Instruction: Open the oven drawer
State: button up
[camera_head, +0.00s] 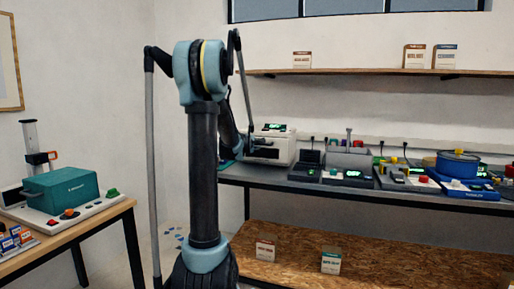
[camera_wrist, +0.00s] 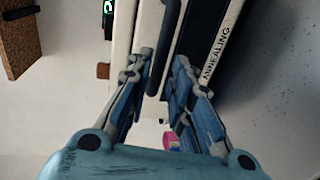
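The oven (camera_head: 270,146) is a white box with a small green display, at the left end of the grey bench. In the wrist view its white front (camera_wrist: 124,32) and a strip lettered "ANNEALING" (camera_wrist: 218,50) fill the upper middle. A dark bar handle (camera_wrist: 164,40) runs down the front. My gripper (camera_wrist: 163,60) is at the oven front, its two blue-grey fingers apart, one on each side of the handle's lower end. Firm contact with the handle is not visible.
The grey bench (camera_head: 262,178) holds several devices to the right of the oven, including a blue round one (camera_head: 458,164). A wooden shelf (camera_head: 340,72) hangs above. A side table (camera_head: 100,226) with a teal machine (camera_head: 62,190) stands at left. A pink object (camera_wrist: 170,142) shows beyond the fingers.

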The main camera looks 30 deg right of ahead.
aim_at(258, 144)
jog(key=shift+x, duration=2.5)
jog(key=shift+c, duration=0.2)
grip_shut()
